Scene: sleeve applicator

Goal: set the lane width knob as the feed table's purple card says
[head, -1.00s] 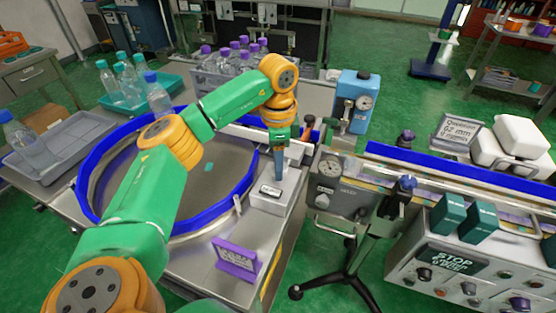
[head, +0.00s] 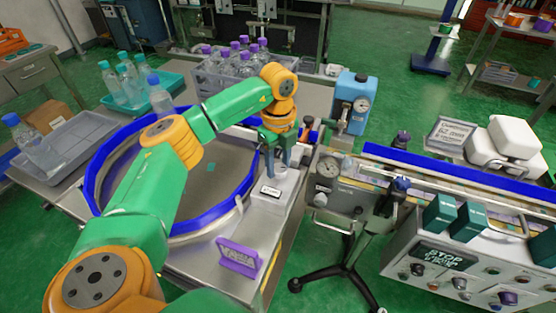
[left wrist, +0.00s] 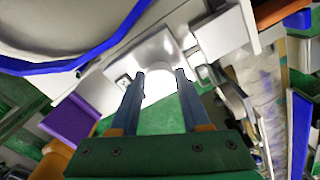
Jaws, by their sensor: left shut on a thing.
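The purple card (head: 238,257) stands at the front of the feed table (head: 205,262); its lettering is too small to read. It also shows in the left wrist view (left wrist: 70,122). A pale box (head: 271,194) with a small label sits beside the round blue-rimmed turntable (head: 213,220). My left gripper (head: 279,170) points down at this box. In the left wrist view, its two fingers (left wrist: 161,75) stand either side of a pale round knob (left wrist: 160,88) and are shut on it. The knob's setting cannot be read. My right gripper is not in view.
A blue unit with a gauge (head: 351,100) stands behind the box. A conveyor with a blue rail (head: 450,175) and a control panel (head: 455,270) lie to the right. Bottles in a grey crate (head: 205,78) stand behind the arm. A black tripod stand (head: 340,265) is on the floor.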

